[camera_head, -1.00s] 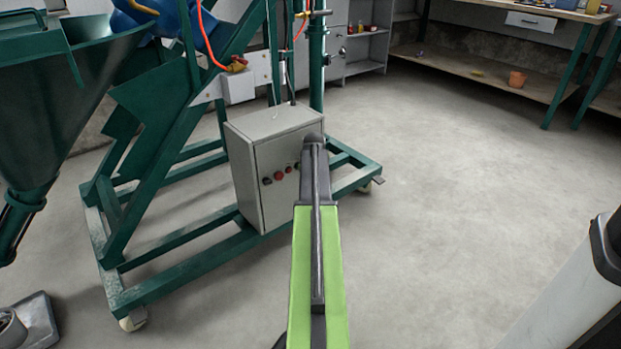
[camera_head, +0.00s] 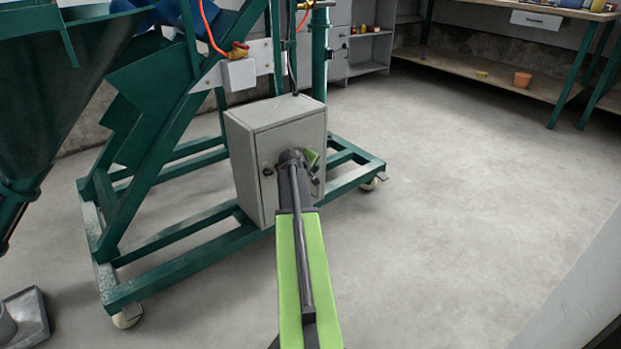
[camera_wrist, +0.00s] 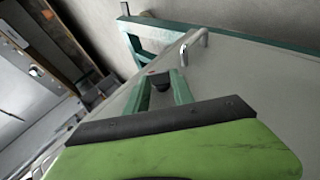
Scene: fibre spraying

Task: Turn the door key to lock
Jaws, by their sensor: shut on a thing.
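The grey control box (camera_head: 277,160) stands on the green frame, its door facing me. My gripper (camera_head: 313,162) is at the right part of this door, and my arm hides much of the door front. In the wrist view, the two green fingers of my gripper (camera_wrist: 163,90) close on a small dark knob-like piece (camera_wrist: 160,82) at the grey door face. I cannot tell for sure whether this piece is the door key, or which way it is turned. Another dark knob (camera_head: 267,171) shows on the door's left part. The door looks closed.
The green frame (camera_head: 175,273) on casters surrounds the box base. A bent metal handle (camera_wrist: 195,38) shows beyond my fingers in the wrist view. A workbench (camera_head: 480,72) stands at the back right. The concrete floor to the right is clear.

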